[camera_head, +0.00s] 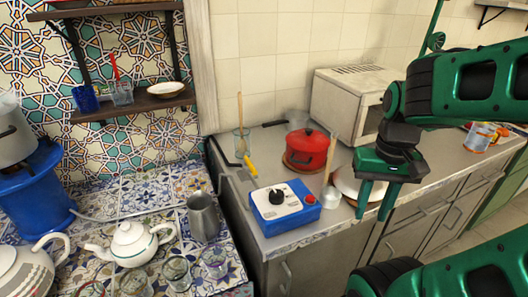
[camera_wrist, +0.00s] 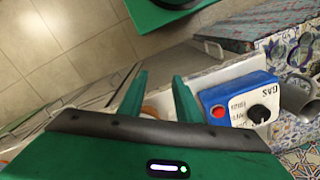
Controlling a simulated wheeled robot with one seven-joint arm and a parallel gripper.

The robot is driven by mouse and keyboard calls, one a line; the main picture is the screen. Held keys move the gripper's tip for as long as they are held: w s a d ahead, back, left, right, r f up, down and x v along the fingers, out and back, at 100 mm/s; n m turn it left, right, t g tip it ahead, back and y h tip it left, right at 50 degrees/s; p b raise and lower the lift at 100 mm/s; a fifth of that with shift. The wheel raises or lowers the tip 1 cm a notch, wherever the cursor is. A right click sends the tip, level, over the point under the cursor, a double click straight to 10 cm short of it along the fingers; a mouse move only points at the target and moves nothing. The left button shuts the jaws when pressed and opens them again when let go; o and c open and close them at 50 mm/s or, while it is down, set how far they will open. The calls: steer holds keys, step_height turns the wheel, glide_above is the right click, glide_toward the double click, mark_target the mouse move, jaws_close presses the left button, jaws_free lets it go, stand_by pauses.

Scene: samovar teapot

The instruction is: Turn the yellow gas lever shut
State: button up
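The yellow lever (camera_head: 250,165) is small and shows in the head view on the counter, behind the blue gas box. A grey pipe-like part runs beside it at its left. The gas box (camera_head: 285,207) is blue with a white top, a black knob (camera_head: 277,196) and a red button (camera_head: 310,199). My gripper (camera_head: 374,204) is open and empty, pointing down to the right of the box, well apart from the lever. In the wrist view the open fingers (camera_wrist: 159,85) are left of the gas box (camera_wrist: 236,100), which reads "GAS". The yellow lever does not show there.
A red pot (camera_head: 307,147), a glass with a wooden utensil (camera_head: 242,142) and a microwave (camera_head: 345,103) stand behind the box. A white plate or lid (camera_head: 350,186) lies near my gripper. A grey jug (camera_head: 202,217) and white teapot (camera_head: 131,243) are at left.

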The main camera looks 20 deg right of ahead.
steer(key=shift+w+d, duration=0.2)
steer(key=shift+w, duration=0.05)
steer(key=w+a+r+n+t, duration=0.1)
steer(key=w+a+n, duration=0.1)
steer(key=w+a, duration=0.2)
steer(key=w+a+r+n+t, duration=0.1)
steer(key=w+a, duration=0.3)
steer(key=w, duration=0.4)
steer(key=w+a+r+n+t, duration=0.1)
steer(key=w+a+r+n, duration=0.1)
steer(key=w, duration=0.4)
steer(key=shift+w+a+n+t+y, duration=0.15)
steer(key=shift+a+n, duration=0.1)
steer(key=shift+a, duration=0.35)
steer(key=shift+w+a+n+t+y, duration=0.15)
steer(key=shift+a+n, duration=0.1)
steer(key=shift+a, duration=0.3)
steer(key=w+a+r+g, duration=0.1)
steer(key=w+a+r, duration=0.15)
steer(key=w, duration=0.25)
steer(key=g+y, duration=0.1)
steer(key=g, duration=0.1)
glide_toward(254, 168)
steer(key=f, duration=0.5)
steer(key=a+f, duration=0.1)
steer(key=f, duration=0.2)
steer(key=shift+w+a, duration=0.1)
